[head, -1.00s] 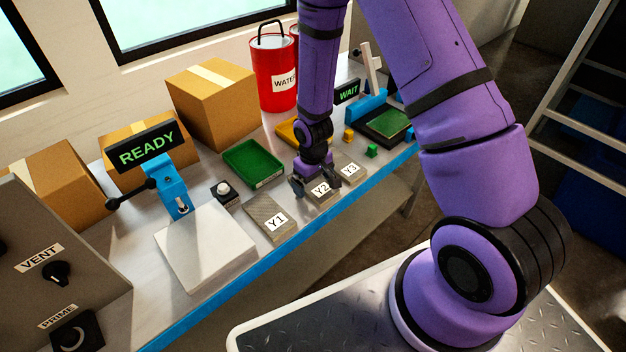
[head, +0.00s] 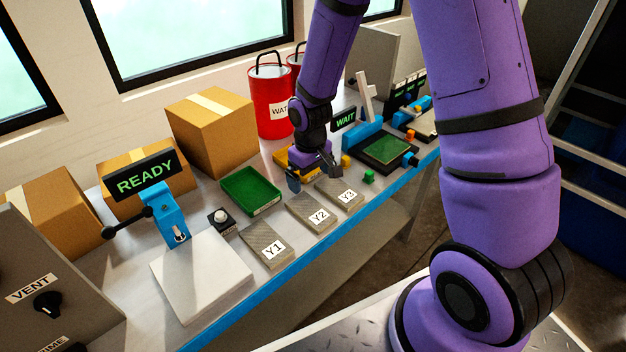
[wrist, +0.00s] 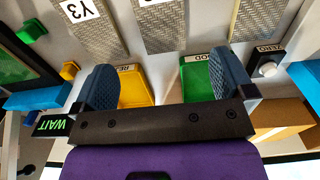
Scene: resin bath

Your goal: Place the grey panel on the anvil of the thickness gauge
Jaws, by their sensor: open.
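Three grey woven panels lie flat in a row along the bench's front: Y1 (head: 266,244), Y2 (head: 311,211) and Y3 (head: 340,193). They also show in the wrist view as Y1 (wrist: 262,20), Y2 (wrist: 172,28) and Y3 (wrist: 95,38). A blue stand with a READY display (head: 145,174) and a black lever, apparently the thickness gauge, has a pale square plate (head: 203,276) in front of it, which I take as the anvil. The plate is bare. My gripper (head: 313,177) is open and empty, behind Y2 and Y3; its fingers also show in the wrist view (wrist: 165,84).
A green tray (head: 249,208) and a yellow tray (wrist: 134,94) stand behind the panels. A ZERO button (head: 222,219) is left of the green tray. A WAIT device (head: 356,136), small cubes, cardboard boxes (head: 212,117) and red buckets (head: 269,98) crowd the bench's right and back.

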